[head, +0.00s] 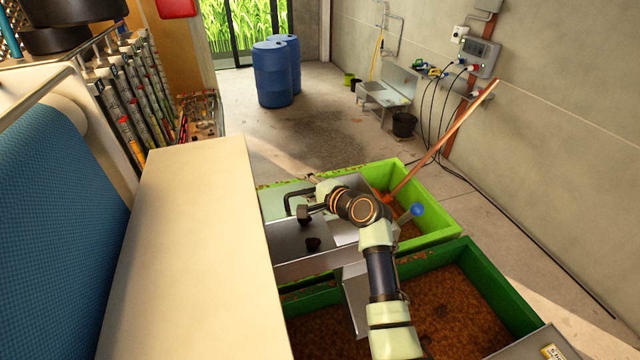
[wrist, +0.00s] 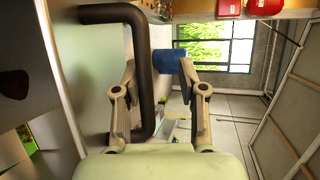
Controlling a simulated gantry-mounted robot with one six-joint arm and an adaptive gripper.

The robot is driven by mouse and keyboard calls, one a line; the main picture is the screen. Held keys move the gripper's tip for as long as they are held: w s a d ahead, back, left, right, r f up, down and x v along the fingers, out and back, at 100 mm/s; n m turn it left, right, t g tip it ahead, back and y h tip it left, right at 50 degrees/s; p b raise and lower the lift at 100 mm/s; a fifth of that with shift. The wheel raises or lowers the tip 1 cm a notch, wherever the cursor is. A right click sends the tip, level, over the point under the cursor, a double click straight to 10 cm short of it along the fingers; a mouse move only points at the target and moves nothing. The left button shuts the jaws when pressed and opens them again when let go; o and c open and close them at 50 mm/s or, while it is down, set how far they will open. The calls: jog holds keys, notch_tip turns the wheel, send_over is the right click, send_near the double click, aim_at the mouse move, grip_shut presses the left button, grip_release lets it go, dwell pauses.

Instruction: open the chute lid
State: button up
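The chute lid looks to be the pale grey-green panel (head: 273,206) at the far end of the metal chute (head: 300,267); it fills the left of the wrist view (wrist: 92,55). A dark C-shaped bar handle (head: 289,199) is on it. In the wrist view the handle's long bar (wrist: 147,75) runs between the two fingers of my gripper (wrist: 157,65). How far the lid stands open is unclear.
A light green bin (head: 440,191) and dark green bin (head: 500,285) with brown contents flank the chute. A copper-coloured pole (head: 440,142) leans in the light one. A cream panel (head: 195,240) stands left. A dark knob (head: 313,244) is on the chute. Blue barrels (head: 272,75) stand behind.

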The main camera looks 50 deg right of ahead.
jog(key=shift+s+a, duration=0.1)
dwell(0.3)
jog(key=shift+s+r+p, duration=0.5)
jog(key=shift+r+p, duration=0.05)
jog(key=shift+p, duration=0.4)
jog(key=s+p, duration=0.1)
jog(key=s+r+p, duration=0.1)
jog(key=p, duration=0.1)
jog(key=s+r+p, duration=0.1)
jog(key=s, duration=0.1)
jog(key=shift+r, duration=0.25)
jog(key=shift+s, duration=0.3)
jog(key=shift+s+a+r, duration=0.1)
jog(key=shift+s+r, duration=0.2)
jog(key=shift+s, duration=0.2)
jog(key=shift+s+r, duration=0.25)
jog(key=shift+s, duration=0.2)
